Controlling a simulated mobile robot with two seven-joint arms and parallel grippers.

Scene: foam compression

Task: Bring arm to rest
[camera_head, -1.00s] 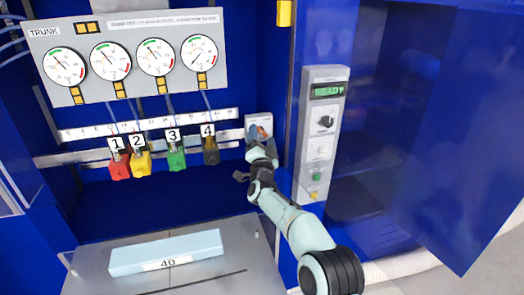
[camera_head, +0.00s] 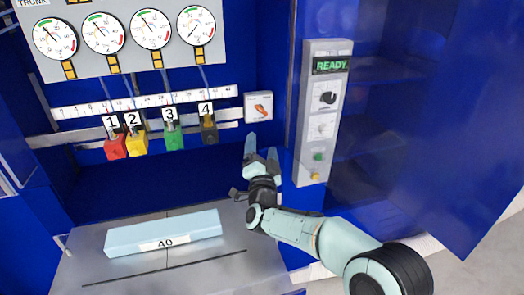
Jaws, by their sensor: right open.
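My right arm comes in from the lower right, and its gripper (camera_head: 262,157) is in front of the blue back wall. Its two pale fingers point up and stand apart with nothing between them. It is below the small white panel with an orange and red mark (camera_head: 259,106) and does not touch it. My left gripper is not in view.
A light blue foam block labelled 40 (camera_head: 163,234) lies on the grey plate (camera_head: 200,268). Red, yellow, green and dark numbered valves (camera_head: 174,137) hang under four dials' board (camera_head: 120,67). A control panel reading READY (camera_head: 320,110) stands right of the gripper.

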